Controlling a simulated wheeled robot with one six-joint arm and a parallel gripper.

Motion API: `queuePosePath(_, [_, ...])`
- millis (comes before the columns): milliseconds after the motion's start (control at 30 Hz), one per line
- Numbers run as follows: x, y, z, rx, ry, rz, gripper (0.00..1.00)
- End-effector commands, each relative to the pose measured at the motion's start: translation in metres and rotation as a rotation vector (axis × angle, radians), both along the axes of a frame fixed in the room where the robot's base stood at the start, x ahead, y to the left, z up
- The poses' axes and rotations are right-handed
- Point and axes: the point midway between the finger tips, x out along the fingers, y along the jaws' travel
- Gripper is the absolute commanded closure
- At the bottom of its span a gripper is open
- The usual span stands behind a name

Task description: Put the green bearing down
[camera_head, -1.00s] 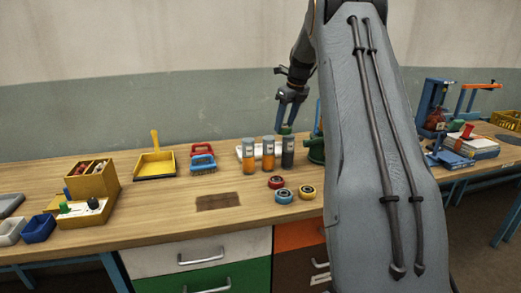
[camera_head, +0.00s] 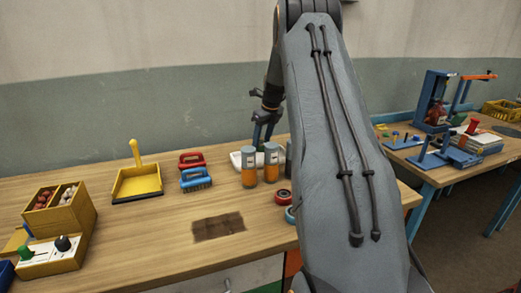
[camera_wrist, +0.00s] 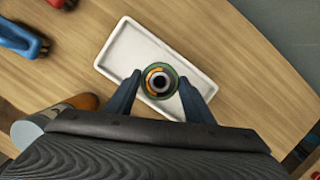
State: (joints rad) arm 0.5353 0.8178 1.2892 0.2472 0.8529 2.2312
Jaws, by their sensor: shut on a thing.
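My gripper (camera_wrist: 160,88) is shut on the green bearing (camera_wrist: 147,91), a green ring with orange inside and a dark central hole. In the wrist view the bearing lies between the fingertips, over the middle of a shallow white tray (camera_wrist: 122,50). Whether it touches the tray floor I cannot tell. In the head view my gripper (camera_head: 263,137) points down behind the orange-filled bottles, and the white tray (camera_head: 236,158) is partly hidden by them. The tray looks empty apart from the bearing over it.
Two orange-filled bottles (camera_head: 249,170) stand close in front of the tray. Red and blue brushes (camera_head: 196,179) and a yellow dustpan (camera_head: 138,182) lie to the left. A red bearing (camera_head: 283,196) lies nearer, partly beside my arm. Bare wood surrounds a dark patch (camera_head: 218,227).

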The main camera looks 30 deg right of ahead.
Motion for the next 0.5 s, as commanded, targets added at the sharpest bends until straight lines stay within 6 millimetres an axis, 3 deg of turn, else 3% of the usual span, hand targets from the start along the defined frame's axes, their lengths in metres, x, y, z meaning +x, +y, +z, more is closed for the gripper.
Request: queuePosePath(500, [0.002,0.003,-0.047,0.000,-0.001,0.004,0.89])
